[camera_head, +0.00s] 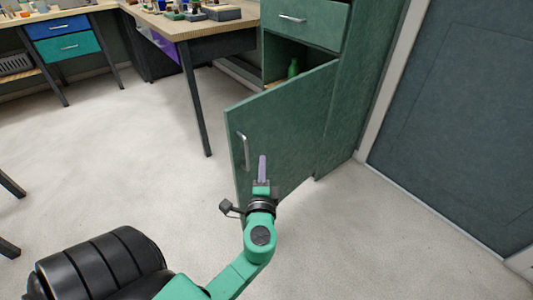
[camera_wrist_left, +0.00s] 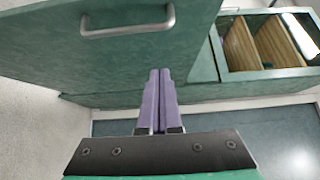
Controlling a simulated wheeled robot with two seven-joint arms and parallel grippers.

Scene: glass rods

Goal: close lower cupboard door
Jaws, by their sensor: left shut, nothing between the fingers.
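The lower cupboard door (camera_head: 285,130) is green and stands wide open, swung out from the green cupboard (camera_head: 350,90). Its metal handle (camera_head: 243,150) is near the free edge. My left gripper (camera_head: 262,168) is shut and empty, in front of the door's face, to the right of the handle. In the left wrist view the door (camera_wrist_left: 60,60) fills the upper left, with the handle (camera_wrist_left: 128,24) at the top. The shut purple fingers (camera_wrist_left: 158,100) appear close to the door; I cannot tell whether they touch it. My right gripper is not in view.
A green bottle (camera_head: 293,67) stands inside the open cupboard, below a closed drawer (camera_head: 305,18). A wooden-topped table (camera_head: 190,28) with small items is behind the door. A dark green room door (camera_head: 460,120) is at right. The pale floor (camera_head: 150,150) is clear at left.

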